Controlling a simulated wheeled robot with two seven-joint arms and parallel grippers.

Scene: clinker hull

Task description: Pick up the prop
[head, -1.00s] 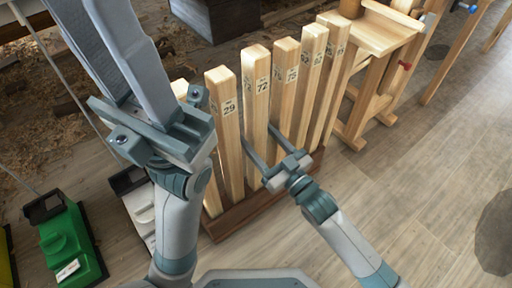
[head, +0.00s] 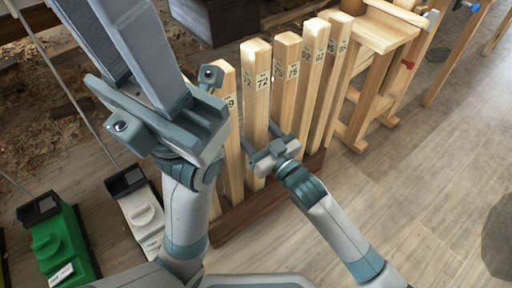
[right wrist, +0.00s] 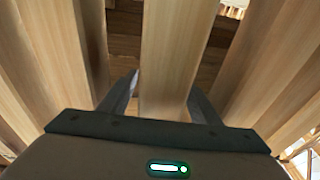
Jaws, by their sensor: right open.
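Several tall pale wooden props with number labels stand upright in a row in a dark wooden rack (head: 233,225). The prop marked 72 (head: 256,72) has the prop marked 75 (head: 286,70) to its right and one ending in 9 (head: 229,105) to its left, partly hidden by my left arm. My right gripper (head: 259,138) is open, its fingers on either side of the prop marked 72. In the right wrist view one prop (right wrist: 168,65) stands between the two fingers, with small gaps beside it. My left gripper, large in the foreground, runs out of the top edge, its tips unseen.
Neighbouring props stand close on both sides. A wooden trestle bench (head: 385,35) is at the upper right. A green box-like item (head: 62,245) and a white one (head: 143,215) lie on the floor at the left.

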